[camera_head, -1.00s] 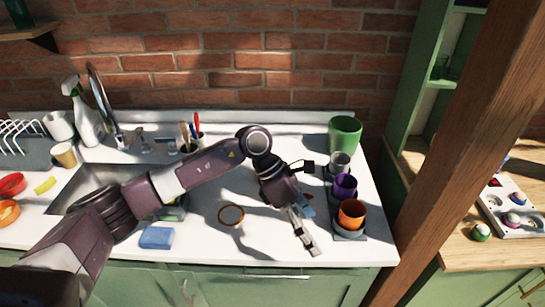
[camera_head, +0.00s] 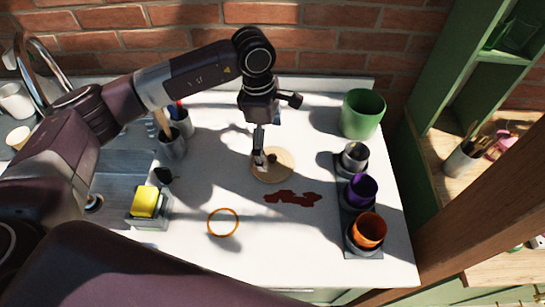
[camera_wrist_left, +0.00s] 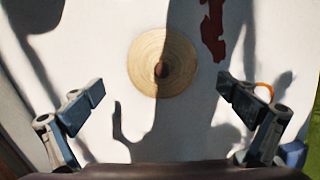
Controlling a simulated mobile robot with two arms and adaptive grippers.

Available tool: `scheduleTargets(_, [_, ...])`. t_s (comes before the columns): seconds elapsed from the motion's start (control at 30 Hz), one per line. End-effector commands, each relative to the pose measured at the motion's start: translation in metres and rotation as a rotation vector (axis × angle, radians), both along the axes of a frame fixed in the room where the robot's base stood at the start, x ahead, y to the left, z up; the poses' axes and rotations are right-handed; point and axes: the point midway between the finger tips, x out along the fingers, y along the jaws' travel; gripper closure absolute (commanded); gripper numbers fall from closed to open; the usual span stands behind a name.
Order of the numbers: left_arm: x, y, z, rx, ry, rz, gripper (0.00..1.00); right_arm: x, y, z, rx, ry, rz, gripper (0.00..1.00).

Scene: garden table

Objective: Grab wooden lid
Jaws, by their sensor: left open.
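The wooden lid (camera_head: 284,168) is a pale round disc with a small brown knob, lying flat on the white counter. In the left wrist view the whole lid (camera_wrist_left: 178,42) shows at top centre, knob up. My left gripper (camera_head: 260,161) points down over the lid's left part in the head view and hides some of it. In the left wrist view its fingers (camera_wrist_left: 163,90) are spread wide with nothing between them. The lid appears beyond the fingertips, apart from them. My right gripper is not in view.
A green pot (camera_head: 362,114) and a black rack (camera_head: 362,252) with several cups stand right. A yellow sponge (camera_head: 145,201) and a utensil cup (camera_head: 172,145) are left.

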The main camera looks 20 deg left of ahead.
Motion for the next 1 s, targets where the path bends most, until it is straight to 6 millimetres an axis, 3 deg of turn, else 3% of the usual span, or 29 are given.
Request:
scheduleTargets(0.4, [-0.003, -0.006, -0.048, -0.002, 0.002, 0.002, 0.00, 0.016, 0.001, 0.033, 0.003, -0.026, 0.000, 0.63])
scheduleTargets(0.7, [-0.003, -0.006, -0.056, -0.003, 0.000, 0.001, 0.00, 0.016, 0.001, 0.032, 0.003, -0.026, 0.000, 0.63])
scheduleTargets(1.0, [-0.002, -0.006, -0.055, -0.003, -0.001, 0.001, 0.32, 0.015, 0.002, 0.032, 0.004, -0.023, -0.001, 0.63])
